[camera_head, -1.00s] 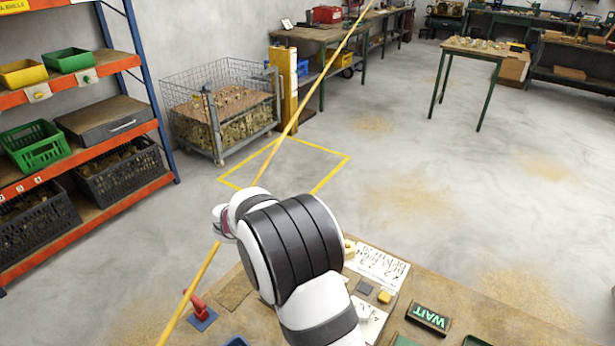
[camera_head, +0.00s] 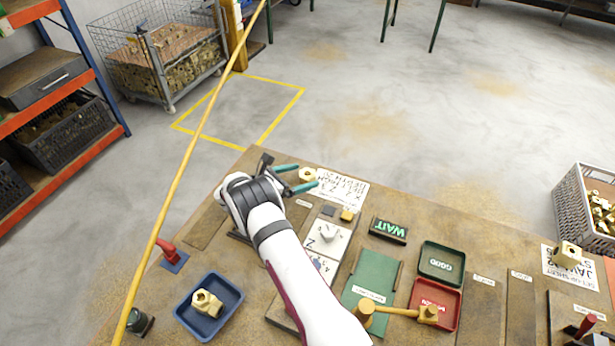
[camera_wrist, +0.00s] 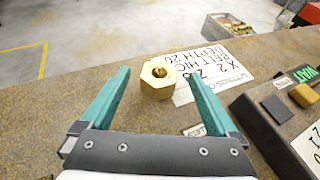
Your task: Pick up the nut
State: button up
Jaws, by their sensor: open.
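The brass hex nut (camera_head: 307,174) stands on the brown workbench near its far edge, beside a white sheet with black writing. It also shows in the wrist view (camera_wrist: 158,80), its threaded hole facing up. My gripper (camera_head: 301,177) is open, with two teal fingers pointing toward the far edge. In the wrist view the gripper (camera_wrist: 160,90) has one finger on each side of the nut, with a gap to both. Neither finger appears to touch it.
A white sheet (camera_head: 345,188) lies right of the nut. A WAIT display (camera_head: 388,231), a green tray (camera_head: 441,262), a red tray (camera_head: 434,304) and a blue tray (camera_head: 209,306) with a brass fitting are on the workbench. A yellow pole (camera_head: 178,178) crosses the left side.

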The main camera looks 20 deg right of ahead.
jog(key=shift+w+d+f, duration=0.2)
jog(key=shift+d+f, duration=0.05)
jog(key=shift+d, duration=0.35)
grip_shut()
